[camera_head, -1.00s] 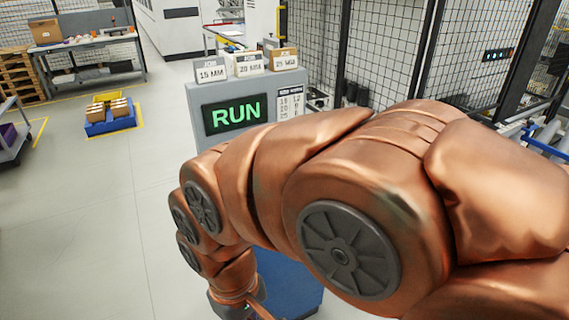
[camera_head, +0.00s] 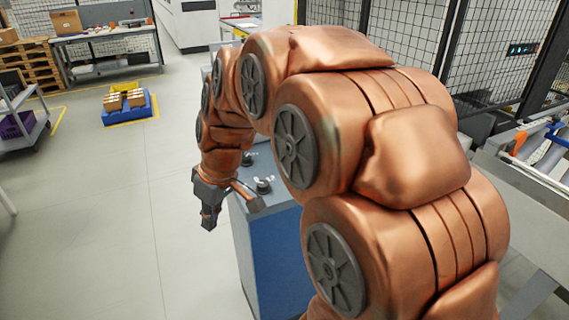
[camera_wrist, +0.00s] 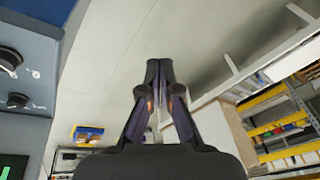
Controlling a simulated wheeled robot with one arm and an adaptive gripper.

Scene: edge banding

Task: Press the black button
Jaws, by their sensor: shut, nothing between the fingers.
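The grey and blue control cabinet (camera_head: 262,240) stands below and behind my arm in the head view. Two black knobs show on its top panel, one (camera_head: 263,186) nearer and one partly hidden; in the wrist view a dark knob (camera_wrist: 10,58) and a second dark knob (camera_wrist: 18,100) show at the left edge. I cannot pick out a black button for sure. My gripper (camera_head: 209,222) points down, left of the cabinet and apart from it. In the wrist view its fingers (camera_wrist: 160,68) are shut and empty, with floor beyond. A corner of the green-lit screen (camera_wrist: 12,168) shows.
The floor (camera_head: 110,200) left of the cabinet is clear. A blue crate (camera_head: 140,115) with cartons sits on it farther back. A trolley (camera_head: 30,140) stands at the far left, a workbench (camera_head: 105,42) behind. Mesh fencing (camera_head: 500,50) and a roller conveyor (camera_head: 545,155) lie right.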

